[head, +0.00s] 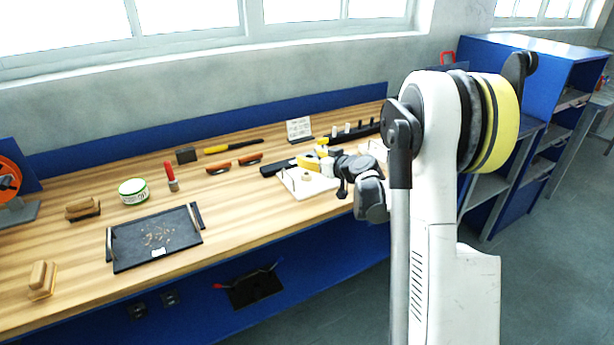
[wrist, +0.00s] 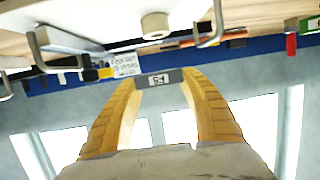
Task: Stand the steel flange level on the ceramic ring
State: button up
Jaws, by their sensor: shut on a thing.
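My gripper (wrist: 158,80) has two tan-yellow fingers, shut on a flat grey piece (wrist: 160,77) with a dark square mark, seen edge-on. It appears to be the steel flange. The wrist view is upside down. A short white cylinder, apparently the ceramic ring (wrist: 155,26), stands on a white board (wrist: 95,18) with metal loops. The held piece is apart from it in the picture. In the head view my gripper (head: 308,163) is over the back of the white board (head: 312,187); the flange cannot be made out there.
The wooden bench also carries a black tray (head: 125,250) with debris, a green tin (head: 133,191), a red-handled tool (head: 171,178) and brown-handled tools (head: 234,163). A small sign (head: 299,129) and a black rack (head: 350,134) stand behind.

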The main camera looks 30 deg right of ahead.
aim_at(308, 175)
jog(key=shift+w+a+f, duration=0.35)
jog(key=shift+a+f, duration=0.1)
notch_tip(308, 175, down, 4)
jog(key=shift+r+b, duration=0.1)
jog(key=shift+b, duration=1.15)
jog(key=shift+r, duration=0.1)
jog(key=o, duration=1)
jog(key=shift+f, duration=0.25)
jog(key=o, duration=0.4)
jog(key=shift+r, duration=0.1)
